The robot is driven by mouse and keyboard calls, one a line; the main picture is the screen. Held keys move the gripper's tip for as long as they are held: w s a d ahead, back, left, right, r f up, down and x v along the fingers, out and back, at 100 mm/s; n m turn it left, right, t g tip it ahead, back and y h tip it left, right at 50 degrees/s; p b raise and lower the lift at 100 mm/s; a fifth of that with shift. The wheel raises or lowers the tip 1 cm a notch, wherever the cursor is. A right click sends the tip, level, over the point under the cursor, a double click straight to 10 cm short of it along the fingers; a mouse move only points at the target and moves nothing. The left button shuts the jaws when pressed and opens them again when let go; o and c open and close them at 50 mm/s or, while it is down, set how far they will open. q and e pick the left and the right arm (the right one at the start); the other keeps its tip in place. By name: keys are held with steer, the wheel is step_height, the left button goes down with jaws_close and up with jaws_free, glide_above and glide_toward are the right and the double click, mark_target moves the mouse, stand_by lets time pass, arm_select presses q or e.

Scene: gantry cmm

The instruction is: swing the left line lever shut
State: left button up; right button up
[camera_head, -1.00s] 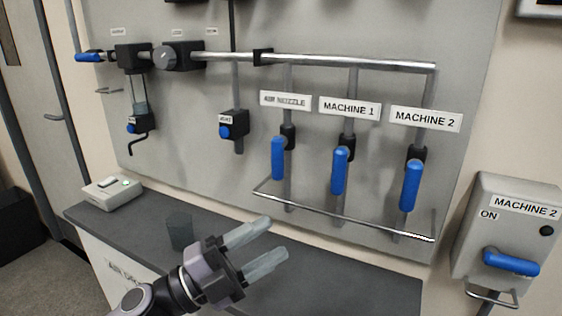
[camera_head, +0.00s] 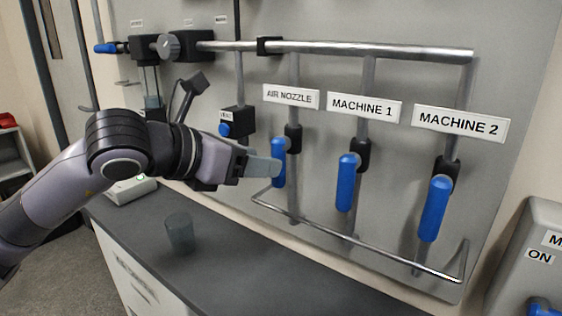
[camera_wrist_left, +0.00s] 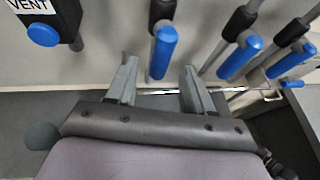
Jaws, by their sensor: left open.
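The left line lever (camera_head: 279,162) is the blue handle under the AIR NOZZLE label (camera_head: 291,96). It hangs down along its vertical pipe. My left gripper (camera_head: 268,166) is open at this lever, its fingers partly covering the handle in the head view. In the left wrist view the fingers (camera_wrist_left: 160,78) stand apart, with the blue handle (camera_wrist_left: 163,52) in the gap just ahead of them. I cannot tell whether a finger touches it. My right gripper is not in view.
The MACHINE 1 lever (camera_head: 347,182) and MACHINE 2 lever (camera_head: 433,208) hang to the right. A horizontal rail (camera_head: 345,236) runs below the levers. The VENT valve (camera_head: 232,123) is to the left. A dark cup (camera_head: 180,233) stands on the counter (camera_head: 255,275) below my arm.

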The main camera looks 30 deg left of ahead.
mark_target(279, 185)
arm_select(q)
steer(key=shift+p+x, duration=0.65)
steer(key=shift+x, duration=2.15)
jaws_close()
